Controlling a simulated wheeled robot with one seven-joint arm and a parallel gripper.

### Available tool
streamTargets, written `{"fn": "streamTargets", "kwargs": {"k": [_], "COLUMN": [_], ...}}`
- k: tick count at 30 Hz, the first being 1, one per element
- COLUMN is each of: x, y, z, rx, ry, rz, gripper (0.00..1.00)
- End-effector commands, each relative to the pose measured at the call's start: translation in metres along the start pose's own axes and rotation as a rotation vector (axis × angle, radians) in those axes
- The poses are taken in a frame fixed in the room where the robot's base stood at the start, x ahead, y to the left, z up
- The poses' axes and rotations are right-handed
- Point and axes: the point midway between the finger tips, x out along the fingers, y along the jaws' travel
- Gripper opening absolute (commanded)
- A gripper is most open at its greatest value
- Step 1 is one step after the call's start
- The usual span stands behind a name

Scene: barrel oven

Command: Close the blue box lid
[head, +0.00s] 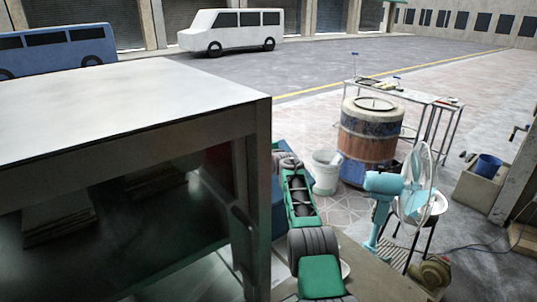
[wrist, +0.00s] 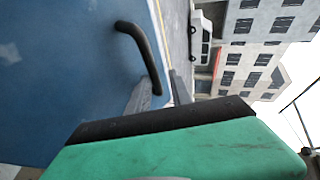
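A large flat blue face of the blue box (wrist: 70,75) fills the left of the wrist view. A dark curved handle (wrist: 140,48) stands out from it. My gripper (wrist: 160,92) shows two grey fingers apart, with the handle's lower end appearing between them. I cannot tell whether either finger touches it. In the head view, only strips of the blue box (head: 277,190) show, beside my green and black arm and behind the white-topped cabinet. The arm and cabinet hide the fingertips and most of the box there, so the lid's angle cannot be told.
The white-topped cabinet (head: 130,95) stands close on the left. A white bucket (head: 325,172), a barrel oven (head: 368,140) and a light-blue fan (head: 415,190) stand to the right of my arm. A metal-framed table (head: 405,92) is behind the barrel. Open pavement lies beyond.

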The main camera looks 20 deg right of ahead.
Motion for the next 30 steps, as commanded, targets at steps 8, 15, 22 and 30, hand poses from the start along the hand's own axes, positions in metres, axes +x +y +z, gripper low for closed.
{"fn": "streamTargets", "kwargs": {"k": [8,15,22,30], "x": [-0.014,-0.04,-0.068,-0.078], "y": [-0.004,-0.001,0.001,0.001], "z": [0.001,-0.001,-0.002,-0.002], "rx": [-0.002,0.0,0.001,0.001], "ry": [-0.001,0.001,0.002,0.002], "rz": [-0.01,-0.005,-0.002,0.001], "gripper": [0.22,0.22,0.22,0.22]}}
